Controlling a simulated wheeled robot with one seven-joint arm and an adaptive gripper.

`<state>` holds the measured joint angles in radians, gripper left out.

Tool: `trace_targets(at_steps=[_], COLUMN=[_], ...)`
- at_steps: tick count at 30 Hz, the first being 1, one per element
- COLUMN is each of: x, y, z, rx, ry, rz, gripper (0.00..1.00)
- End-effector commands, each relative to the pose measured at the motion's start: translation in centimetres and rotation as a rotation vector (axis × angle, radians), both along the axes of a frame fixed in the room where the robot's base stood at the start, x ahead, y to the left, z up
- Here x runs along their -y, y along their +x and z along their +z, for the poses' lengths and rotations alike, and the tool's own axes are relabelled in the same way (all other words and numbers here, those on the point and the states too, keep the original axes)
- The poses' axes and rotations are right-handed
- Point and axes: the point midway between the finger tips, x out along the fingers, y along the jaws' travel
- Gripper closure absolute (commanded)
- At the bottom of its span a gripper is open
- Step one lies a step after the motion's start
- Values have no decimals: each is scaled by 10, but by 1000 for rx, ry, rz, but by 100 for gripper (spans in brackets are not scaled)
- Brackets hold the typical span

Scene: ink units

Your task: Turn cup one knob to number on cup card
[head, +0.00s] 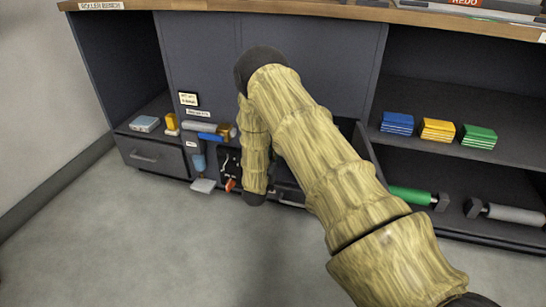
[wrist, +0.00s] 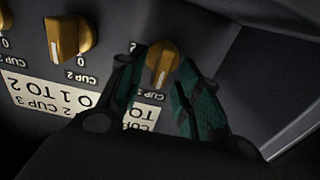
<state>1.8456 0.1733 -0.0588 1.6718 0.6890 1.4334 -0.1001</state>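In the wrist view, the cup 1 knob (wrist: 160,62) is yellow-gold and sits on a dark panel, its label upside down and partly covered. My gripper (wrist: 159,66) is open, with one dark green finger on each side of this knob. A gap shows on the left side; I cannot tell whether the right finger touches it. In the head view my arm hides the knobs and my gripper.
The cup 2 knob (wrist: 68,38) and another gold knob (wrist: 3,18) are left of the gripper. In the head view, yellow (head: 437,130), blue (head: 397,123) and green (head: 478,136) stacks sit on the right shelf, above a green roller (head: 410,195). The floor in front is clear.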

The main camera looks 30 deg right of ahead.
Motion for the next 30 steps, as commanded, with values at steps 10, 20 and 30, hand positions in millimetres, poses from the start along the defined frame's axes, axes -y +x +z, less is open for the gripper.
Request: trace_targets(at_steps=[10, 20, 30], x=[0, 1, 3], y=[0, -2, -4], z=[0, 1, 3], rx=[0, 31, 203], ry=[0, 29, 178], rz=[0, -2, -5], gripper=[100, 100, 100])
